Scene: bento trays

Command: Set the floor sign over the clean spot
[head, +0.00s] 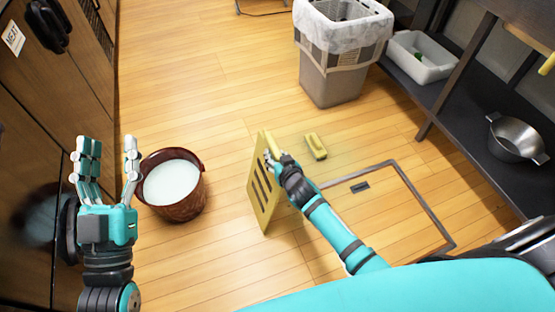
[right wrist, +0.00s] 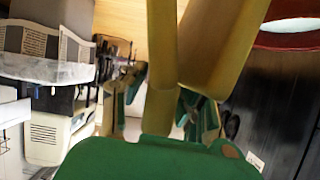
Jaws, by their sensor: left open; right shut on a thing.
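The yellow floor sign (head: 262,200) stands near upright over the wooden floor in the middle of the head view. My right gripper (head: 272,158) is shut on its upper edge. In the right wrist view the yellow sign (right wrist: 208,50) fills the upper middle, between the fingers. I cannot tell whether its lower edge touches the floor. A small yellow brush or sponge block (head: 316,147) lies on the floor just right of the sign. No separate clean spot stands out clearly on the floor. My left gripper (head: 106,165) is open and empty at the left.
A brown bucket (head: 178,208) of pale liquid stands between my left gripper and the sign. A lined bin (head: 330,85) stands at the back. A framed floor hatch (head: 410,205) lies right of the sign. Shelving with a white tub (head: 420,60) and a steel pot (head: 516,140) lines the right.

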